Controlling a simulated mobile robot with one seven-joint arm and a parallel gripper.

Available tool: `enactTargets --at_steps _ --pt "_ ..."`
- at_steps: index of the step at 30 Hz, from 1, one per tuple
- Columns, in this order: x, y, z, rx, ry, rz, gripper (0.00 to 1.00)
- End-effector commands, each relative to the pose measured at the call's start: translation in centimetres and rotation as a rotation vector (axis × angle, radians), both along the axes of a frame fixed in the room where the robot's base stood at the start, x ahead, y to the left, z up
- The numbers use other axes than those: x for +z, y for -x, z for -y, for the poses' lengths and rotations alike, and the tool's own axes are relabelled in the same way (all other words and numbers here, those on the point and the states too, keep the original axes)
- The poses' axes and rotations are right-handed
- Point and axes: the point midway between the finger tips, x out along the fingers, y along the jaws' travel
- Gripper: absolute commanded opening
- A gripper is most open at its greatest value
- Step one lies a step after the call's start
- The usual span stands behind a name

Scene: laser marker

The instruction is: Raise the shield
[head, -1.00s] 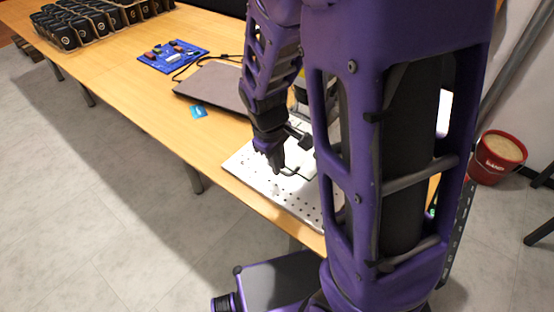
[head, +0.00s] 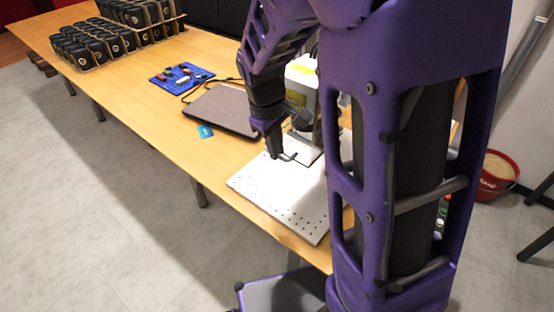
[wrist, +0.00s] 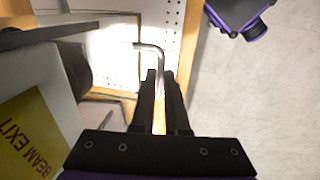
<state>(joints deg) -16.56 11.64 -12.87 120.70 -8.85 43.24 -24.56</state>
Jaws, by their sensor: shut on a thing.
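The laser marker (head: 303,85) is a pale machine standing behind a white perforated plate (head: 285,205). It is partly hidden by my arm. In the wrist view a yellow "BEAM EXIT" label (wrist: 32,135) shows on its side. A bent metal handle (wrist: 152,48) reaches in between my gripper's fingers. My gripper (wrist: 162,85) is shut on this handle; in the head view it (head: 273,152) is above the plate's back part. A thin-edged, pale see-through panel (wrist: 112,65), seemingly the shield, lies beside the handle. How the two join is unclear.
A grey laptop (head: 222,108), a blue card (head: 205,131) and a blue board (head: 181,75) lie left on the wooden table (head: 150,120). Black items in holders (head: 90,45) stand at the far end. A red bucket (head: 497,175) is on the floor at right.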

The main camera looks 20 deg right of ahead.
Motion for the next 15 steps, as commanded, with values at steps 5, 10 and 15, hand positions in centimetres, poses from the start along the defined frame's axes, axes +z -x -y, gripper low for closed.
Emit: enactTargets --at_steps 5,10,15 --pt "1.9 -0.1 0.0 0.000 0.000 0.006 0.00" --pt "1.9 -0.1 0.0 0.000 0.000 0.005 0.00" --pt "1.9 -0.1 0.0 0.000 0.000 0.005 0.19"
